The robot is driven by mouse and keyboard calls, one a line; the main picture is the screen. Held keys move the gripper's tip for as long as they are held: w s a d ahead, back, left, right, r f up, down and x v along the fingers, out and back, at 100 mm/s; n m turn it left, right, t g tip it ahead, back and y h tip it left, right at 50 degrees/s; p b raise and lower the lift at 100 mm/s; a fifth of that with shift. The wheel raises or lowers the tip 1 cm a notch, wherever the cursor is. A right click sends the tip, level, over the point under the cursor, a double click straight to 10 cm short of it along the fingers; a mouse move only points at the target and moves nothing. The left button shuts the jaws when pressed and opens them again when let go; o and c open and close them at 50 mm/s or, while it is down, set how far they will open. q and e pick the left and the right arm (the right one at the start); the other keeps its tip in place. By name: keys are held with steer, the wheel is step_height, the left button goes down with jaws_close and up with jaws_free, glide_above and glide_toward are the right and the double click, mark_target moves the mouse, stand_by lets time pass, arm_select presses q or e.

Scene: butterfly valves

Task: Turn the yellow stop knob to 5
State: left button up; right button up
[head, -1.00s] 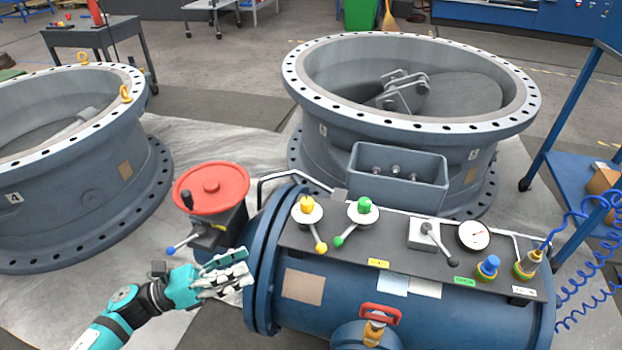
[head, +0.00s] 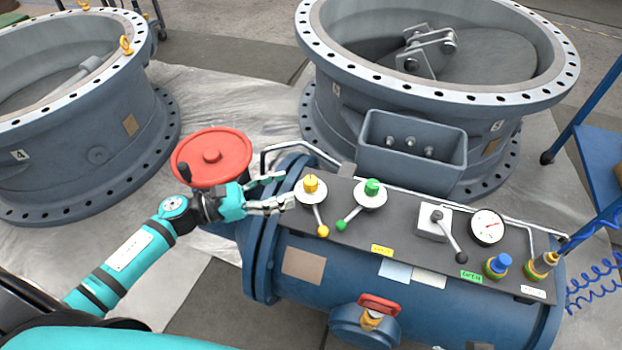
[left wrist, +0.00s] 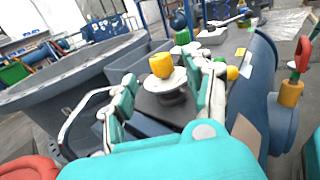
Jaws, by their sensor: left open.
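The yellow stop knob (head: 311,185) sits on a round white dial on the dark top panel of the blue cylinder. A lever with a yellow ball end (head: 322,231) points from it toward the front. My left gripper (head: 284,192) is open, just left of the knob and apart from it. In the left wrist view the yellow knob (left wrist: 162,65) stands ahead, between the two spread fingers (left wrist: 165,100). I cannot read any numbers on the dial. My right gripper is not in view.
A green knob (head: 372,187) with its lever is right of the yellow one. A red handwheel (head: 212,157) stands behind my left gripper. A metal rail (head: 290,148) runs along the panel's back edge. A gauge (head: 487,227) is farther right.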

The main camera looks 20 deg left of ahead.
mark_target(311, 180)
arm_select(q)
steer(key=x, duration=0.7)
steer(key=shift+d, duration=0.1)
